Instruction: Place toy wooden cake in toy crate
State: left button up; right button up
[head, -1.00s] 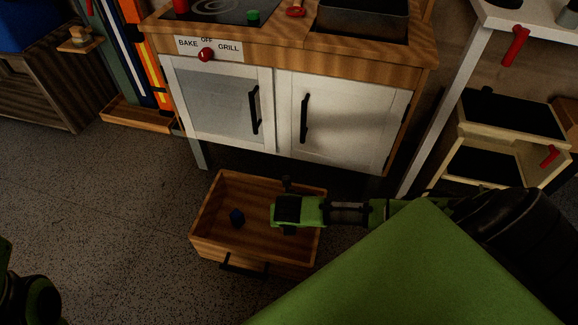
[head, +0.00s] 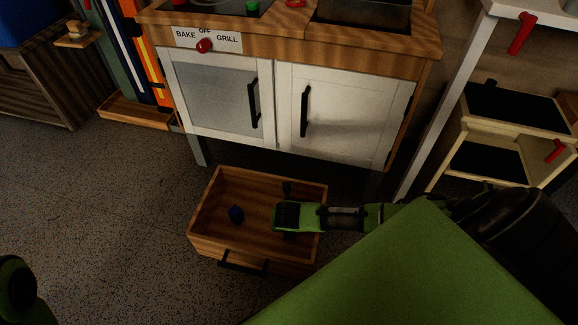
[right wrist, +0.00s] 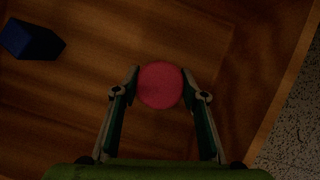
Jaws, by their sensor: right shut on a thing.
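The toy crate is an open wooden box (head: 205,222) with a black handle on its front, on the floor in the head view. My right gripper (right wrist: 162,88) is over the crate's right half. In the right wrist view it is shut on a round pink-red piece, which I take for the toy wooden cake (right wrist: 160,85). The crate's wooden floor (right wrist: 80,85) shows beneath it. In the head view the cake is hidden behind my right gripper (head: 287,214). Part of my left arm shows at the lower left edge, with no fingers visible.
A small dark blue block lies in the crate (head: 236,214) and also shows in the right wrist view (right wrist: 32,40). A toy kitchen (head: 290,105) with white doors stands behind the crate. Speckled floor (head: 100,215) is clear to the left.

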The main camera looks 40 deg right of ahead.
jog(key=shift+f, duration=0.3)
jog(key=o, duration=1.5)
jog(key=shift+o, duration=0.2)
jog(key=v, duration=1.2)
jog(key=shift+d, duration=0.1)
